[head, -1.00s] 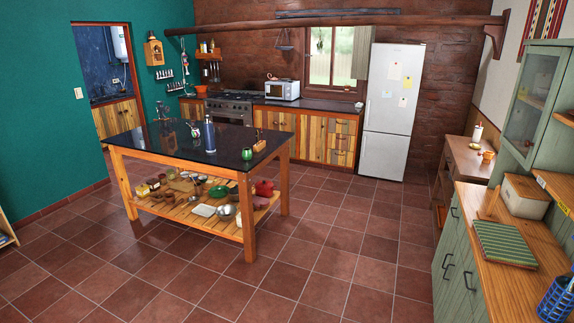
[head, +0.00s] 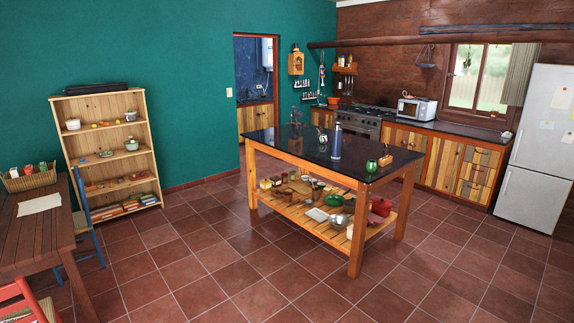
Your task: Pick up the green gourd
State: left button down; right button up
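A small rounded green object (head: 371,166), which looks like the green gourd, stands on the black top of the kitchen island (head: 310,147), near its front right corner. It is far from me and small in the picture, so its details are unclear. A dark blue bottle (head: 336,142) stands upright to its left on the island. A small wooden holder (head: 385,160) stands close to its right. Neither of my grippers shows in the head view.
Tiled floor (head: 190,265) is open in front of the island. A wooden shelf (head: 108,150) stands against the green wall. A wooden table (head: 38,235), a blue chair (head: 84,215) and a red chair (head: 28,300) are at the left. A fridge (head: 540,150) is at the right.

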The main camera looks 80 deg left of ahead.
aim_at(371, 166)
jog(key=u, duration=0.45)
jog(key=l+u, duration=0.1)
jog(key=u, duration=0.3)
jog(key=l+u, duration=0.1)
jog(key=u, duration=0.35)
jog(key=i+l+u, duration=0.1)
jog(key=u, duration=0.3)
jog(key=l+u, duration=0.1)
jog(key=u, duration=0.35)
jog(key=k+l+u, duration=0.1)
jog(key=l+u, duration=0.15)
jog(key=l, duration=0.1)
